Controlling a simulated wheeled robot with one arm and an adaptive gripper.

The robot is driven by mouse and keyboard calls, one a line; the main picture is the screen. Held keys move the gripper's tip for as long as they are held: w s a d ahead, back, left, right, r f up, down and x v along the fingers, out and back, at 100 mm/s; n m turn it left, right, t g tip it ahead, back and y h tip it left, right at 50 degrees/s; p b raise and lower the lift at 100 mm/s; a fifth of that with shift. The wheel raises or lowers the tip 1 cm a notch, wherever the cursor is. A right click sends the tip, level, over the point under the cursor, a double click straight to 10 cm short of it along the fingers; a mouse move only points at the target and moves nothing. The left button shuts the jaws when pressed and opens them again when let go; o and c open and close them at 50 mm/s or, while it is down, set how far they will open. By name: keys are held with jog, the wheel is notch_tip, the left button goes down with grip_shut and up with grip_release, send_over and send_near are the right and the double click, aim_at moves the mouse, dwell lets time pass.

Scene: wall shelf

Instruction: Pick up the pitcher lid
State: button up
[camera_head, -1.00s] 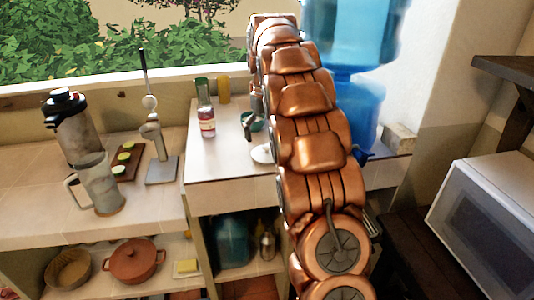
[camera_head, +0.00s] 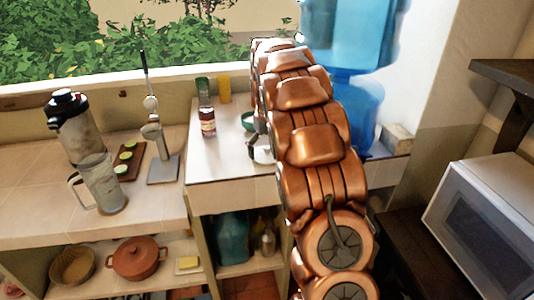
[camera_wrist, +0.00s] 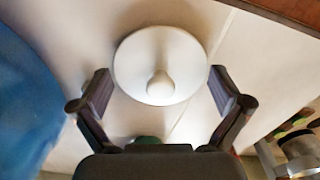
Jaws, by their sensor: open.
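The pitcher lid (camera_wrist: 160,50) is a white round disc with a small knob, lying on the light tiled counter in the wrist view. In the head view a part of the lid (camera_head: 262,156) shows beside my arm. My gripper (camera_wrist: 160,90) is open, with one dark finger on each side of the lid's near part. The knob lies between the fingers, and nothing is held. I cannot tell the exact height of the fingers above the counter. In the head view my arm hides most of the gripper (camera_head: 254,140). A clear pitcher (camera_head: 104,185) stands on the left counter without a lid.
A blue water dispenser (camera_head: 362,100) stands close behind my arm. A microwave (camera_head: 490,225) is at right.

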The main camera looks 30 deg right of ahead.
jog(key=shift+s, duration=0.1)
jog(key=c, duration=0.8)
jog(key=shift+f, duration=0.1)
jog(key=shift+c, duration=0.4)
